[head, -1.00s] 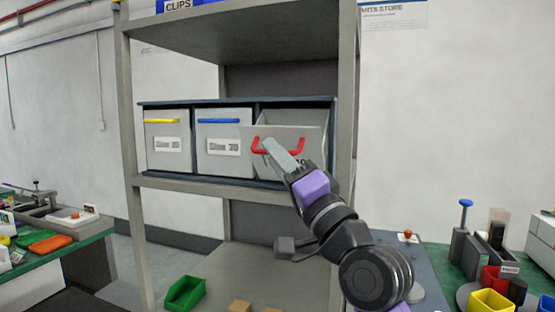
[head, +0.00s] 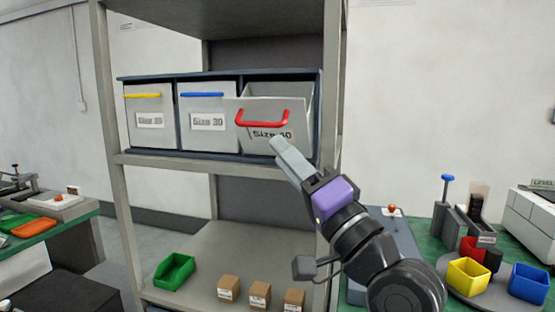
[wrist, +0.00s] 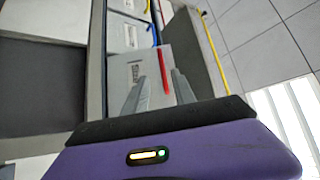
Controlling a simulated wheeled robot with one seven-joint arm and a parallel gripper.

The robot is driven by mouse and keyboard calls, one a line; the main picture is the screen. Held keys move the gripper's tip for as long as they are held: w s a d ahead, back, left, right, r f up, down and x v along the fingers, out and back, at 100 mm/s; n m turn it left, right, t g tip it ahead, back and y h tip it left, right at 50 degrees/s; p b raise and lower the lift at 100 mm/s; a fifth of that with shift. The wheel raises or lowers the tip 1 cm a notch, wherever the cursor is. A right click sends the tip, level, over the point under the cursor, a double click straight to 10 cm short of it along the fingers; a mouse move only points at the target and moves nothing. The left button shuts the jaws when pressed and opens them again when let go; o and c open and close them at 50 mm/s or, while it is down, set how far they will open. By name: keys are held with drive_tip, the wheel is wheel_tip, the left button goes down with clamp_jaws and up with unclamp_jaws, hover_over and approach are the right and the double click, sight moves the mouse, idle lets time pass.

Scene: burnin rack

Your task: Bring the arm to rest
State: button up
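My gripper (head: 283,148) is in front of the shelf, with its tips just below the red handle (head: 262,119) of the right-hand drawer (head: 246,109). In the wrist view its two fingers (wrist: 160,88) stand apart, with the red handle (wrist: 165,70) showing beyond and between them. The gripper is open and appears empty, clear of the handle. The right-hand drawer sticks out of its bay, and its label is partly legible. The purple wrist and dark arm links run down to the lower right.
Two shut drawers, with a yellow handle (head: 142,96) and a blue handle (head: 203,95), sit to the left. The rack post (head: 330,100) is close to my arm. A green bin (head: 174,271) and small boxes (head: 259,294) lie below. A bench with a yellow bin (head: 468,278) stands right.

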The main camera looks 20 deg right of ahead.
drive_tip(key=s+d+f+n+h+p, duration=0.15)
drive_tip(key=s+f+h, duration=0.25)
drive_tip(key=s+f, duration=0.45)
drive_tip(key=s+d+f+n+h+p, duration=0.1)
drive_tip(key=s+d+f+n+h, duration=0.3)
drive_tip(key=f, duration=0.7)
drive_tip(key=s+a+f+g+p, duration=0.1)
drive_tip(key=s+f+g, duration=0.1)
drive_tip(key=s+f, duration=0.3)
drive_tip(key=s+a+f+n+g+p, duration=0.1)
drive_tip(key=s+f+g, duration=0.2)
drive_tip(key=s, duration=1.1)
drive_tip(key=s+a+f+n+g+y+p, duration=0.1)
drive_tip(key=s+f+g, duration=0.1)
drive_tip(key=s+f, duration=0.6)
drive_tip(key=shift+s+a+g, duration=0.25)
drive_tip(key=shift+s+g, duration=0.15)
drive_tip(key=shift+s, duration=0.4)
